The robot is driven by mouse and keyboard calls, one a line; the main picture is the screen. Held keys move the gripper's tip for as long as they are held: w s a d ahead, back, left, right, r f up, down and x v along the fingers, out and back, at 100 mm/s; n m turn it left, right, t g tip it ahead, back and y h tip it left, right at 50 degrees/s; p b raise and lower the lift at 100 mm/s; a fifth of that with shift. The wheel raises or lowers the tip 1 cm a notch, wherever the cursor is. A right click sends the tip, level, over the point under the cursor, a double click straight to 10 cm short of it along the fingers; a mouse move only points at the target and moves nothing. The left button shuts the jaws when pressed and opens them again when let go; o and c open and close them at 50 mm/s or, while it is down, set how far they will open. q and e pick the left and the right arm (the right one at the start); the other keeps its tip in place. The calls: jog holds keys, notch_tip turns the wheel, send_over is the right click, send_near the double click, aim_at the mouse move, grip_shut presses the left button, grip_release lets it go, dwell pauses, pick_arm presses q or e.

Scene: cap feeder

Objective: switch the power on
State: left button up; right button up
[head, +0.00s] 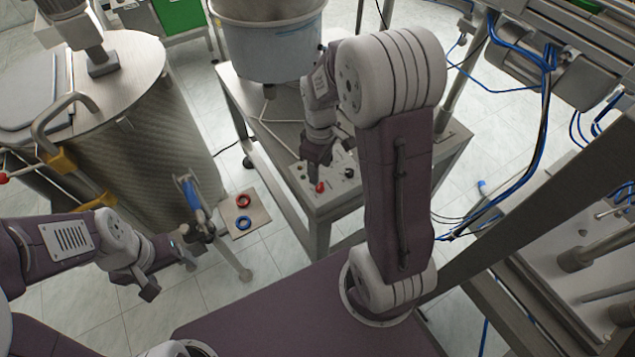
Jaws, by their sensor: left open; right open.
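The control panel (336,191) is a pale box face on the front of the metal feeder stand. A red button (320,187) and a black knob (349,173) show on it. Smaller controls near its left end are partly hidden. I cannot tell which control is the power switch. My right gripper (314,170) is open and reaches down over the panel, just above and left of the red button. I cannot tell whether it touches anything. My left gripper (171,278) is open and empty, low at the left, well away from the panel.
A round feeder bowl (268,55) sits on the stand. A large steel tank (145,150) with a blue-handled valve (190,193) stands at the left. A small board (257,218) holds a red ring and a blue ring. Metal framing and blue cables fill the right.

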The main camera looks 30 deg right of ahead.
aim_at(320, 185)
notch_tip(320, 185, down, 7)
jog(key=shift+r+b, duration=0.1)
jog(key=shift+b, duration=0.4)
jog(key=shift+c, duration=0.3)
grip_shut()
